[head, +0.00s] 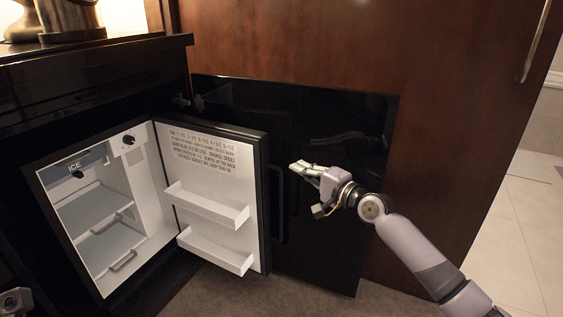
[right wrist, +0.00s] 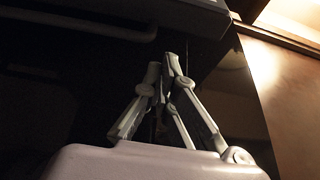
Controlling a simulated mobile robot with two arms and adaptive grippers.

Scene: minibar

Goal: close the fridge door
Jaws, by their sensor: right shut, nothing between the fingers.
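The fridge (head: 118,215) stands open at the left of the head view, with its white inside showing. Its door (head: 253,190) is swung out to the right, with a white inner face, two white door shelves (head: 208,206) and a dark edge. A dark handle (head: 278,205) shows along the door's outer side. My right gripper (head: 297,167) is shut and empty, to the right of the door's free edge, with its fingertips pointing left. In the right wrist view its fingers (right wrist: 165,65) meet at the tips. I cannot tell whether they touch the door.
A glossy black panel (head: 345,190) stands behind the door and my right gripper. A brown wooden cabinet front (head: 460,120) rises behind it. A dark counter (head: 100,55) is above the fridge. Carpet floor (head: 215,297) lies in front; pale tiles (head: 515,240) are at the right.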

